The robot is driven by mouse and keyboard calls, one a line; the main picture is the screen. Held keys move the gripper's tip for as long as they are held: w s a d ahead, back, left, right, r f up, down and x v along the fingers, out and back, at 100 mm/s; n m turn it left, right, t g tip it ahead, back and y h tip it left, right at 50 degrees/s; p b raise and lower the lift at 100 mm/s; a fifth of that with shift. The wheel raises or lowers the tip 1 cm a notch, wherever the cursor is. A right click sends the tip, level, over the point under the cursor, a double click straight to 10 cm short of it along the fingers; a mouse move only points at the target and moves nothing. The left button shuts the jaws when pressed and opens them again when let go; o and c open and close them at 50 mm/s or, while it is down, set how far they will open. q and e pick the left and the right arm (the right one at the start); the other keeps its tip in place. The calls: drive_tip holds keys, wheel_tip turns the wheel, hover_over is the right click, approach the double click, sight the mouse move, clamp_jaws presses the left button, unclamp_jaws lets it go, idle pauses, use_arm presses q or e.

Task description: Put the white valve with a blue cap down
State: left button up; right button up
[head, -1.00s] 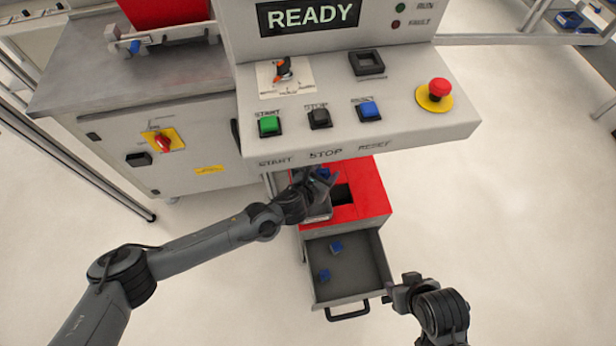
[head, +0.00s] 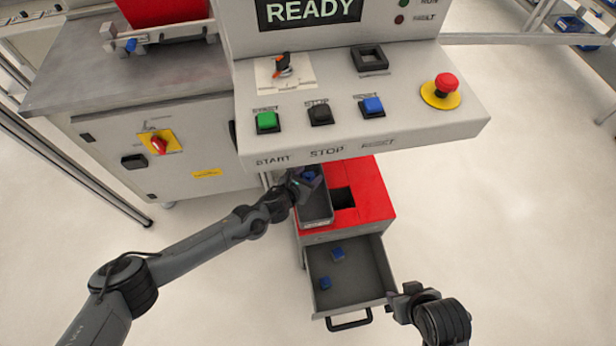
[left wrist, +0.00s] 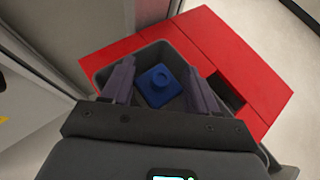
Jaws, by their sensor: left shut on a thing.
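The valve with a blue cap (left wrist: 158,84) sits between the two fingers of my left gripper (left wrist: 155,92) in the left wrist view. Only its blue top shows clearly; its body is hidden. My left gripper is shut on it, over a dark grey bin (left wrist: 98,66) on the red cabinet top. Whether the valve touches the bin floor I cannot tell. My right gripper (head: 402,298) is beside the open drawer's right side; its finger opening is unclear.
The red cabinet top (head: 372,190) has a square dark hole (head: 342,197) right of the bin. The open drawer (head: 350,284) below holds two blue-capped pieces (head: 337,253). The control panel (head: 420,125) overhangs behind the cabinet.

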use_arm(q)
drive_tip(key=o, duration=0.9)
